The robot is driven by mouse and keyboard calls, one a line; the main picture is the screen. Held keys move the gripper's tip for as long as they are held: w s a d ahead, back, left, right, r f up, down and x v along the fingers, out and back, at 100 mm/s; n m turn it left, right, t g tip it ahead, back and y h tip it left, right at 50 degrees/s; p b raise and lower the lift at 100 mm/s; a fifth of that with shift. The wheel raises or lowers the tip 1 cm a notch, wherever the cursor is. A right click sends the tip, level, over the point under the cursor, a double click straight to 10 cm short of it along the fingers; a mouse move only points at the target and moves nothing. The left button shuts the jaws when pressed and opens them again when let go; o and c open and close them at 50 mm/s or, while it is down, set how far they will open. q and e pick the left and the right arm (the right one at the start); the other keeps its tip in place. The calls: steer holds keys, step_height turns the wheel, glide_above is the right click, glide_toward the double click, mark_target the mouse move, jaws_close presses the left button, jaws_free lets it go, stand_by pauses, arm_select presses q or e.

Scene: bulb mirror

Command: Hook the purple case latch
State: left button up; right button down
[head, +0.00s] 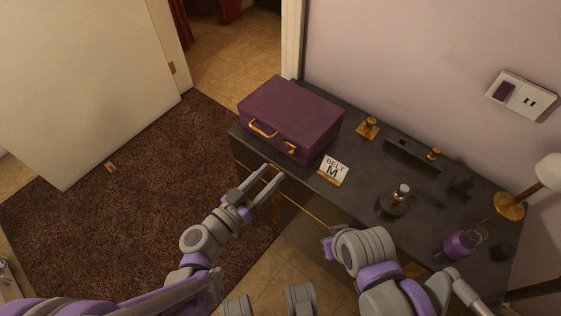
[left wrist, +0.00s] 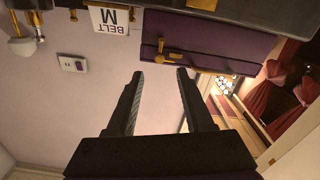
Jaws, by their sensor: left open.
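The purple case (head: 291,112) sits closed on the far left end of the dark table. Its gold latch (head: 291,148) is on the front face, to the right of the gold handle (head: 262,128). My left gripper (head: 270,174) is open and empty, just in front of the table edge and a little short of the latch, not touching the case. The left wrist view is upside down; there the case (left wrist: 205,38) is beyond the fingertips (left wrist: 159,73), and the latch (left wrist: 161,47) shows near the space between them. Whether the latch is hooked is too small to tell.
A "BELT M" card (head: 334,169) stands right of the case near the front edge. Gold knobs (head: 368,127), a bottle (head: 400,193), a purple flask (head: 460,244) and a lamp (head: 510,205) stand farther right.

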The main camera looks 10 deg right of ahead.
arm_select(q)
steer(key=v, duration=0.3)
steer(key=shift+s+a, duration=0.25)
stand_by(0.4)
